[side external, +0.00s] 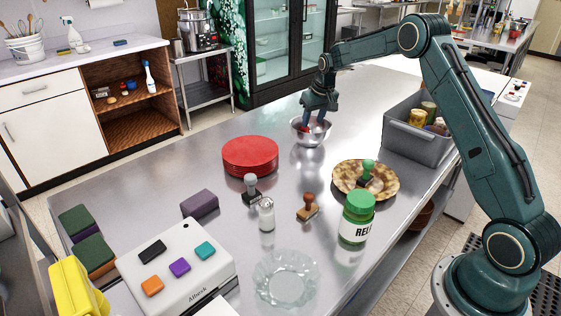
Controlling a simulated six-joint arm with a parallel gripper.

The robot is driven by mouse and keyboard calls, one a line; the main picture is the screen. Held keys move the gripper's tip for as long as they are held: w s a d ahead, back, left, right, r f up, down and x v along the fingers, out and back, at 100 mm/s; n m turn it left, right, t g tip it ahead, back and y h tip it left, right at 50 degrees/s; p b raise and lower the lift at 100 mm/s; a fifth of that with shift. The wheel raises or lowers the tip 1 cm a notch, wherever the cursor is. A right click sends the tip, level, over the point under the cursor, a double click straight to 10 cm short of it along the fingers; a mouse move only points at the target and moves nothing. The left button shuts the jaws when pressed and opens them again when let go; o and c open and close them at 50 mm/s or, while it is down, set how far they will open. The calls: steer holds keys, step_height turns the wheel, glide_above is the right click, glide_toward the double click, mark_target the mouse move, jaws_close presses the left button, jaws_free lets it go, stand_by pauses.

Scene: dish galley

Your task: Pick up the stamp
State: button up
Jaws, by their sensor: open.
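Three stamps show in the side view. A grey-handled stamp (251,188) stands on the steel table in front of the red plates. A brown wooden stamp (308,209) stands to its right. A green-handled stamp (367,172) is on the brown patterned plate (340,187). My gripper (314,126) is open and points down at the metal bowl (311,139), far from the grey and brown stamps. Its fingertips are at or inside the bowl's opening; something red shows beside them, too small to identify.
A stack of red plates (250,156), a salt shaker (266,215), a green-lidded jar (357,218) and a glass dish (285,278) stand around the stamps. A grey bin (405,143) with cans is at right. A white button box (177,268) is front left. The left back tabletop is clear.

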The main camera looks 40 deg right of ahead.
steer(key=shift+w+f, duration=0.15)
steer(key=shift+f, duration=0.15)
steer(key=shift+x, duration=2.55)
steer(key=shift+r, duration=0.1)
jaws_close()
